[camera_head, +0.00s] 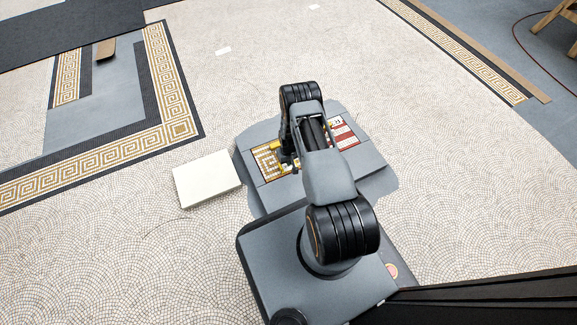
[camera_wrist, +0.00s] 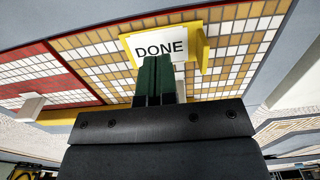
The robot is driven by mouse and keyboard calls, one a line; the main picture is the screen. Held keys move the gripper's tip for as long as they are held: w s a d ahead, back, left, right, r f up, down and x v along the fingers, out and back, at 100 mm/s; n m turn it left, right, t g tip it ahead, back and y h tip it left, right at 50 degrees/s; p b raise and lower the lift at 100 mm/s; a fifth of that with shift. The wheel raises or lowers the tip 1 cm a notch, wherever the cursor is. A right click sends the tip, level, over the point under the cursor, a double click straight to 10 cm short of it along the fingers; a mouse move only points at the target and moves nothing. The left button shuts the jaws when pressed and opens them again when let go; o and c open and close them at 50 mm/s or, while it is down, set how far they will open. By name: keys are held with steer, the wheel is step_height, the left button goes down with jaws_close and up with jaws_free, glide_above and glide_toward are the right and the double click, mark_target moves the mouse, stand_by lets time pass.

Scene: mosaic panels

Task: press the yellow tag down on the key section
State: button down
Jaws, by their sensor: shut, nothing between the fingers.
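The yellow tag (camera_wrist: 199,45) has a white face that reads DONE. In the wrist view it is at the top, over the gold-and-white tiled key section (camera_wrist: 225,77). I cannot tell whether it lies flat on the tiles. My gripper (camera_wrist: 154,62) is shut and holds nothing. Its dark green fingertips overlap the tag's lower edge in the picture; contact is unclear. In the head view, the key section (camera_head: 265,163) shows at the left of the grey panel, with my arm partly covering the panel. A small yellow patch by the arm may be the tag.
A red-and-white section (camera_head: 344,135) lies to the right on the same grey panel (camera_head: 375,158). A small light block (camera_wrist: 32,105) stands on the red side in the wrist view. A cream slab (camera_head: 207,179) lies left of the panel. The floor around is mostly clear.

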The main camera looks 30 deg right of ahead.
steer(key=shift+f, duration=1.2)
steer(key=shift+r, duration=0.2)
stand_by(0.4)
step_height(320, 180, up, 8)
steer(key=p, duration=0.5)
steer(key=shift+p, duration=0.3)
steer(key=shift+f, duration=0.1)
